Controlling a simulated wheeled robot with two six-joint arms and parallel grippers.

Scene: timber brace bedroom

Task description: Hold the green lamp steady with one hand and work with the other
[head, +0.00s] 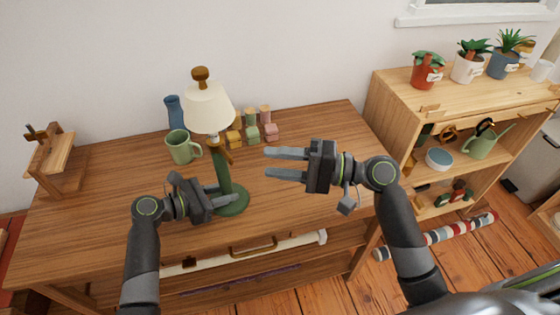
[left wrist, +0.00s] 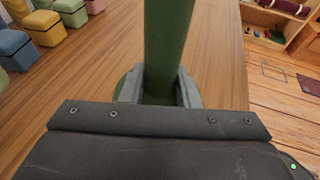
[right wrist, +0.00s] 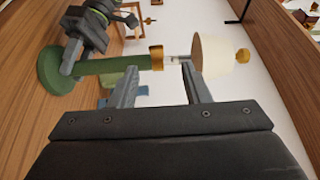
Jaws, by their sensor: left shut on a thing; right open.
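The green lamp (head: 223,177) stands upright on the wooden desk, with a round green base, a cream shade (head: 209,107) and a brown knob on top. My left gripper (head: 222,198) is shut on its green stem, low above the base; the stem also shows between the fingers in the left wrist view (left wrist: 167,45). My right gripper (head: 287,164) is open and empty, to the right of the lamp, with its fingers pointing left at it. In the right wrist view the lamp's shade (right wrist: 215,57) and brass collar (right wrist: 157,58) show beyond the open fingers.
A green mug (head: 181,148) and a blue vase (head: 174,112) stand left of the lamp. Several small coloured blocks (head: 253,133) sit behind it. A wooden stand (head: 53,158) is at the desk's left. A shelf (head: 470,90) with plants stands right. The desk's right part is clear.

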